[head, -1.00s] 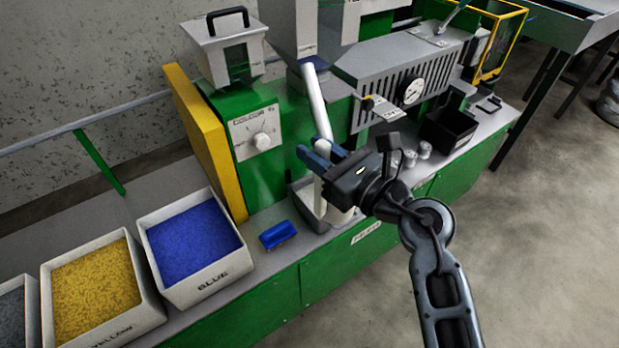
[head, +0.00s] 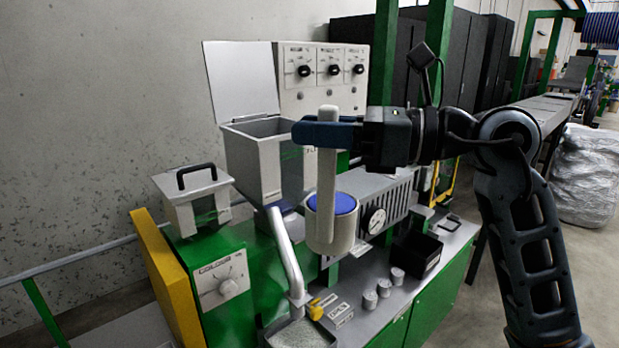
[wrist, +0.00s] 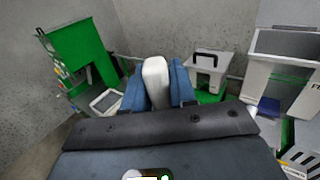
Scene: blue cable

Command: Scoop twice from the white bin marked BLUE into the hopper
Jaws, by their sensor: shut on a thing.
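My gripper (head: 318,133) is shut on the upright handle of a white scoop (head: 327,190). The scoop's cup hangs level below the fingers, with blue pellets (head: 331,204) in it. The hopper (head: 254,175) is a grey-white box with its lid swung up, standing just left of and beyond the scoop. The scoop is beside it in the picture, not over its mouth. In the wrist view the handle top (wrist: 156,82) sits between the blue fingers, and the hopper (wrist: 285,75) is at the right. The BLUE bin is out of view now.
A small lidded box with a black handle (head: 196,200) stands left on the green COLOUR unit (head: 220,282). A slanted pale tube (head: 286,255) runs below the hopper. Several knobs (head: 330,70) are on the panel behind. A black tray (head: 417,253) and grey cups lie right.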

